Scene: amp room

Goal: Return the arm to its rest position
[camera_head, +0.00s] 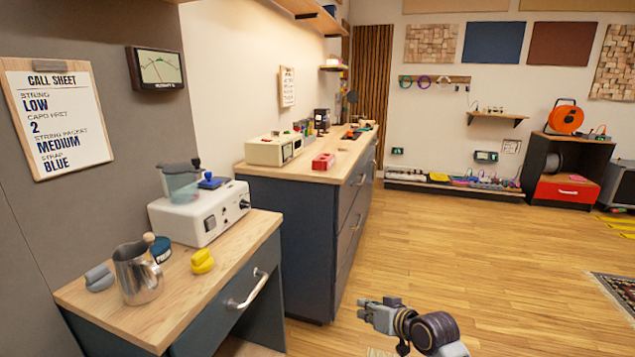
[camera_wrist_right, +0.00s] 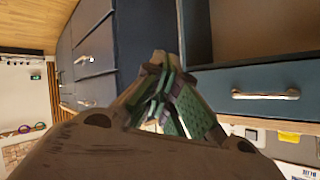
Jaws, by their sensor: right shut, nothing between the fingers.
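My right gripper (camera_head: 368,311) is in the lower middle of the head view, with its arm coming in from the bottom right. It is in the air over the wooden floor, to the right of the near desk and clear of it. In the right wrist view my right gripper (camera_wrist_right: 160,70) shows with its fingers together and nothing between them. My left gripper is not in the head view.
The near desk (camera_head: 185,325) holds a metal jug (camera_head: 138,275), a yellow object (camera_head: 202,261) and a white device (camera_head: 199,217). A dark cabinet (camera_head: 290,235) stands behind it.

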